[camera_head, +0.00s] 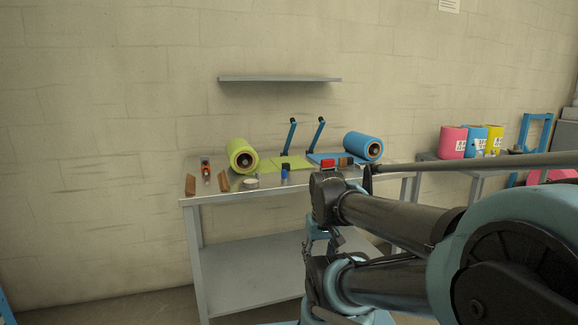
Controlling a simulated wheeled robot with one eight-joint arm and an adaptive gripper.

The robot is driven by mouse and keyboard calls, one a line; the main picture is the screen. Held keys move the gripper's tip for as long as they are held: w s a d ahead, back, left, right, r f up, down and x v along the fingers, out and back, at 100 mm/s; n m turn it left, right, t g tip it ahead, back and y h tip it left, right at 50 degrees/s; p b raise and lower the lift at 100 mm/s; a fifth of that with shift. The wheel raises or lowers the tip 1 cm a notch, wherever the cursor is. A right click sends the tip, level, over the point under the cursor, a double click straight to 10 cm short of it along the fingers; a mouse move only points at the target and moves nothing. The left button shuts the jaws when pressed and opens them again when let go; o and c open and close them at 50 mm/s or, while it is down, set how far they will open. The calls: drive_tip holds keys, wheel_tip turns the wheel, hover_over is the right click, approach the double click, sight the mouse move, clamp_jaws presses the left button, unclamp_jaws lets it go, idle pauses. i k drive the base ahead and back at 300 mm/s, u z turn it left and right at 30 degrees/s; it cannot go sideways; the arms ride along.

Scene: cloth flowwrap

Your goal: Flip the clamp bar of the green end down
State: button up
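A yellow-green film roll (240,156) lies on the left part of the steel table, with a green sheet (292,162) running from it to the right. A blue film roll (362,146) lies at the right, with a blue sheet (322,158) toward the middle. Two blue clamp bars stand raised behind the sheets: the left one (291,134) by the green end, the right one (318,133) by the blue end. Both lean a little to the right. My dark and teal arm fills the lower right in front of the table. I cannot make out my gripper's fingers.
Brown blocks (222,182), an orange-capped item (206,169), a round pale disc (250,183), a blue-topped bottle (284,176) and a red item (328,163) are on the table (262,193). A shelf (280,79) hangs above. Coloured tubs (453,142) stand on a right-hand bench.

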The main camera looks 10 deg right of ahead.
sight(291, 120)
drive_tip(key=k, duration=1.25)
drive_tip(key=u, duration=0.4)
drive_tip(key=i, duration=1.85)
drive_tip(key=z, duration=0.65)
